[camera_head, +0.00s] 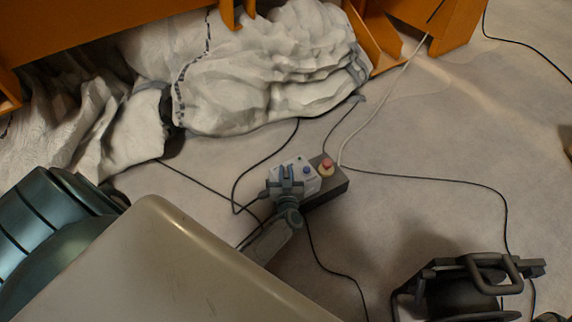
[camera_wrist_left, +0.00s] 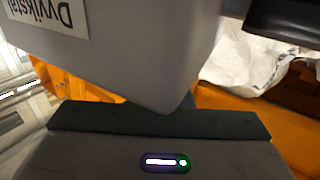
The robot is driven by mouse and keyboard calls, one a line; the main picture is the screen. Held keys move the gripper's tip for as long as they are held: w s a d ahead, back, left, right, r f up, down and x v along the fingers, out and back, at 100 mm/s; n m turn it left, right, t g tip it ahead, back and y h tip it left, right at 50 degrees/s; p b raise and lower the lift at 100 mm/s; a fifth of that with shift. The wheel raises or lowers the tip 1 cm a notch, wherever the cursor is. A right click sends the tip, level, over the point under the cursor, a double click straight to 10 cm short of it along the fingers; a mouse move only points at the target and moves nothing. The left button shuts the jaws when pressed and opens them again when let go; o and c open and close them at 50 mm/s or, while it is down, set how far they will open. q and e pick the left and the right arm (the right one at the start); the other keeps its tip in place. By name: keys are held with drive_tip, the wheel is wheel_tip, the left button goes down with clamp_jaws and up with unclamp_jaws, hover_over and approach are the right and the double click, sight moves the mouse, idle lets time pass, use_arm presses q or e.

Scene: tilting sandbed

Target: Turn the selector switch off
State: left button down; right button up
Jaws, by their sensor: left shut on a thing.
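A small control box (camera_head: 339,186) with a light top and dark sides lies on the pale floor in the head view. It carries a red button (camera_head: 327,163) on a yellow base and a blue button (camera_head: 306,170). My left gripper (camera_head: 287,178) is over the left part of the box, its jaws shut on what appears to be the selector switch, which the fingers hide. The switch's position cannot be read. In the left wrist view a grey surface with a white printed label (camera_wrist_left: 47,15) fills the upper part. My right gripper is not in view.
Several cables (camera_head: 430,178) run over the floor around the box. A dark handled device (camera_head: 462,290) stands at the lower right. A crumpled white cover (camera_head: 265,80) lies under an orange frame (camera_head: 100,25) at the back. Floor right of the box is mostly clear.

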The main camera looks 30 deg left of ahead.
use_arm(q)
drive_tip(key=shift+w+d+r+n+g+y+p, duration=0.1)
drive_tip(key=shift+n+g+y+p, duration=0.2)
drive_tip(key=shift+n+g+y, duration=0.2)
drive_tip(key=shift+w+d+r+n+g+y+p, duration=0.1)
drive_tip(key=shift+n+g+y+p, duration=0.25)
drive_tip(key=shift+y, duration=0.25)
drive_tip(key=n+g+y, duration=0.2)
drive_tip(key=g, duration=0.1)
drive_tip(key=shift+a+f+n, duration=0.1)
drive_tip(key=shift+f+n, duration=0.1)
drive_tip(key=shift+n, duration=0.05)
drive_tip(key=shift+s+n+g+y+b, duration=0.1)
drive_tip(key=shift+n+g+y+b, duration=0.75)
drive_tip(key=shift+g, duration=0.6)
drive_tip(key=shift+n, duration=0.25)
drive_tip(key=c, duration=1.3)
unclamp_jaws()
drive_tip(key=shift+o, duration=0.2)
drive_tip(key=shift+s, duration=0.1)
drive_tip(key=p+v, duration=0.2)
drive_tip(key=v, duration=0.8)
drive_tip(key=shift+d, duration=0.35)
